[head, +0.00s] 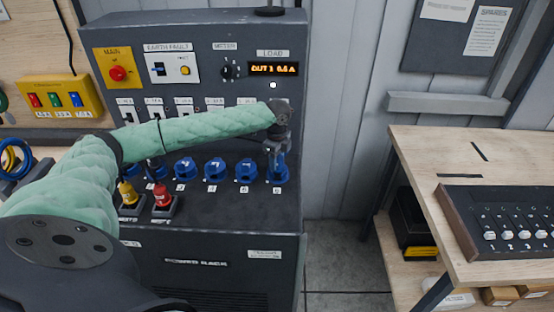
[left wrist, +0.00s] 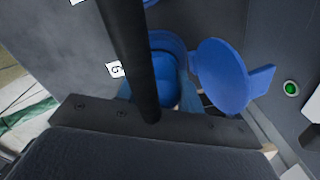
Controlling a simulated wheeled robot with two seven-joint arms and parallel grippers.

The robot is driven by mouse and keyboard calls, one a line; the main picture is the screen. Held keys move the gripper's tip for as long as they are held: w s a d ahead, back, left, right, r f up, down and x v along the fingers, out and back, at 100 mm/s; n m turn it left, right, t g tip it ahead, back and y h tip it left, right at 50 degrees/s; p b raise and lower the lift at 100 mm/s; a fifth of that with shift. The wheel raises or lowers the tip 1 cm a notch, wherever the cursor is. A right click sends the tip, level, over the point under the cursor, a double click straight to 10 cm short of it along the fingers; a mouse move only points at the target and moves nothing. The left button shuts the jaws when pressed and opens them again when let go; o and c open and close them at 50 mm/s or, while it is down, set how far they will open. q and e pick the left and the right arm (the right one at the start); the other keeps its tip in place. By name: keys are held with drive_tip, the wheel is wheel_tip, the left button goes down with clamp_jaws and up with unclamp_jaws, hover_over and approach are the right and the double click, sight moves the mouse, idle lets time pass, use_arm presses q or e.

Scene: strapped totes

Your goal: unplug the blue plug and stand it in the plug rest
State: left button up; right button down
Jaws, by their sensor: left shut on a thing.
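My left gripper (head: 278,150) is at the rightmost blue socket (head: 278,174) on the dark power rack. It is shut on the blue plug (left wrist: 164,82), which shows in the left wrist view behind a black cable. The plug is at the socket labelled 6; whether it is fully seated cannot be told. The socket's round blue lid (left wrist: 222,76) is swung open beside it. In the head view the gripper and arm hide most of the plug. A yellow plug (head: 128,192) and a red plug (head: 162,194) stand in dark holders on the rack's ledge. No empty plug rest is clearly visible.
Other blue sockets (head: 215,170) line the panel to the left. A green light (left wrist: 291,88) glows beside the lid. The display (head: 273,69) is lit. The ledge (head: 220,205) is clear right of the red plug. A wooden bench (head: 430,160) with a switch box (head: 500,215) stands right.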

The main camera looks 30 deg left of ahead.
use_arm(q)
drive_tip(key=shift+n+p, duration=2.8)
drive_tip(key=shift+p, duration=0.85)
drive_tip(key=shift+s+r+p, duration=0.1)
drive_tip(key=shift+p, duration=0.25)
drive_tip(key=shift+n, duration=0.4)
drive_tip(key=shift+p, duration=0.3)
drive_tip(key=shift+n, duration=1.1)
drive_tip(key=shift+r, duration=3.45)
